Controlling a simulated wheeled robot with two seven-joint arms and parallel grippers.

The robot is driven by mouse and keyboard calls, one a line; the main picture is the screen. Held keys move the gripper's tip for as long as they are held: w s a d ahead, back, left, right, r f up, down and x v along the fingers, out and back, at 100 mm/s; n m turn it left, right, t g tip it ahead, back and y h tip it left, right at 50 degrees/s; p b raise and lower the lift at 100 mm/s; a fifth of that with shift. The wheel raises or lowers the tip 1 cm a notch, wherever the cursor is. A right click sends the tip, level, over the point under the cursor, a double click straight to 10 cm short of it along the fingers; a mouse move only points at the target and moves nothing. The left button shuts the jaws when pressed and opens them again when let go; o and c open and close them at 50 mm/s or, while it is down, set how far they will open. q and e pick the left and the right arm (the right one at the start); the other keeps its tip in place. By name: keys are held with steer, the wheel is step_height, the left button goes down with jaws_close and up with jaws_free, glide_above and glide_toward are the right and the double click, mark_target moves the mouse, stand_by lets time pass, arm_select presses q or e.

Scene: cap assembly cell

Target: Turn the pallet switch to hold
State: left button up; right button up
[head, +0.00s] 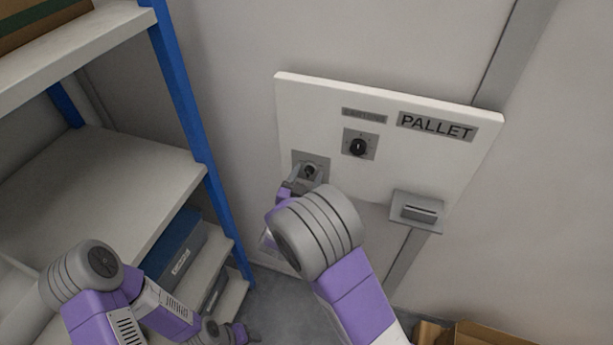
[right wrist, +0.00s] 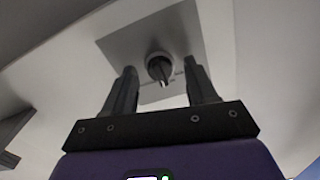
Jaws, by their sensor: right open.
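A white wall panel (head: 330,105) carries a "PALLET" label (head: 436,126). It has an upper black rotary knob (head: 358,147) on a grey plate and a lower left knob (head: 309,171) on another grey plate. I cannot read which positions the knobs point to. My right gripper (head: 298,180) is at the lower left knob and partly hides its plate. In the right wrist view, its two fingers (right wrist: 162,88) are open, with a dark knob (right wrist: 159,67) seen ahead between them, apparently not gripped. My left gripper (head: 228,333) hangs low at the bottom, its jaws unclear.
A grey slotted box (head: 418,211) sticks out from the panel's lower right. A blue-posted shelf (head: 185,110) with grey boards stands at left, holding a blue bin (head: 178,250). A cardboard box (head: 485,335) is at the bottom right. Wall right of the panel is bare.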

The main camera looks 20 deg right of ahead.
steer(key=v, duration=0.7)
steer(key=shift+s+a, duration=0.15)
steer(key=shift+s, duration=0.1)
steer(key=s+d+f+n+g+y, duration=0.1)
steer(key=s+f+n+g+y, duration=0.2)
steer(key=f, duration=0.8)
steer(key=d+f+n+g+y, duration=0.1)
steer(key=f+g+y, duration=0.25)
steer(key=f, duration=0.65)
steer(key=s+a+f+n+g+y, duration=0.1)
steer(key=s+f+g+y, duration=0.3)
steer(key=s, duration=0.5)
steer(key=s+a+f+n+g+y, duration=0.1)
steer(key=s+a+f+g+y, duration=0.2)
steer(key=s+f, duration=0.3)
steer(key=s+g, duration=0.1)
steer(key=s, duration=0.3)
steer(key=shift+f+y, duration=0.2)
steer(key=shift+y, duration=0.15)
steer(key=shift+s, duration=0.15)
